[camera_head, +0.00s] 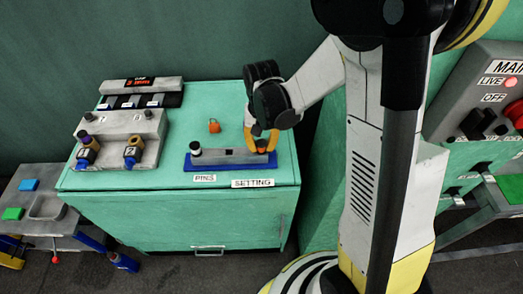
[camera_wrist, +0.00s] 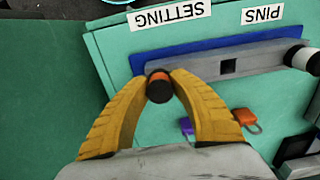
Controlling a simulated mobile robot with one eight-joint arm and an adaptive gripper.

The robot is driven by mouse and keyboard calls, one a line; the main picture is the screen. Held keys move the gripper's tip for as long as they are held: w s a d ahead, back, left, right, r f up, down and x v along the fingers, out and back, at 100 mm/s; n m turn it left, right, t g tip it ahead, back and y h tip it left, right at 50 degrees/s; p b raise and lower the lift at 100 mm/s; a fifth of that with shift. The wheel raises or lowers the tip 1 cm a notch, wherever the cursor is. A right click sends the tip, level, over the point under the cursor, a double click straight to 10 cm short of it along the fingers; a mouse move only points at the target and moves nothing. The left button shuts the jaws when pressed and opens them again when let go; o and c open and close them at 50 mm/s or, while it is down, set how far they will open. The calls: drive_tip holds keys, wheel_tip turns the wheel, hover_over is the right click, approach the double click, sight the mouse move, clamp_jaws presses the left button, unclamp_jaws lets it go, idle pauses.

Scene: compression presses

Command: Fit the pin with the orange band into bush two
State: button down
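The pin with the orange band (camera_wrist: 159,86) shows end-on in the wrist view, with a dark top and an orange ring. My gripper (camera_wrist: 160,80) has its yellow fingers closed around it, one on each side. In the head view my gripper (camera_head: 264,137) points down at the right end of the grey pin rack (camera_head: 232,157); whether the pin is clear of the rack is hard to tell. On the grey press block (camera_head: 148,124) at the left stand two bushes, a purple-topped one (camera_head: 87,141) and a brass-coloured one (camera_head: 135,141). Their blue tags are too small to read surely.
A pin with a white band (camera_wrist: 301,57) stands at the rack's other end, with an empty square hole between. An orange padlock (camera_head: 214,126) lies behind the rack. A dark labelled unit (camera_head: 140,93) stands behind the press block. Bench top between rack and block is clear.

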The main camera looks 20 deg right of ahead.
sight(262, 142)
drive_tip(key=shift+r+p, duration=0.3)
drive_tip(key=shift+r, duration=0.15)
drive_tip(key=shift+r, duration=0.35)
drive_tip(key=shift+r+p, duration=1.35)
drive_tip(key=shift+r, duration=0.2)
drive_tip(key=shift+r+p, duration=1.4)
drive_tip(key=shift+r, duration=0.6)
drive_tip(key=shift+a, duration=0.1)
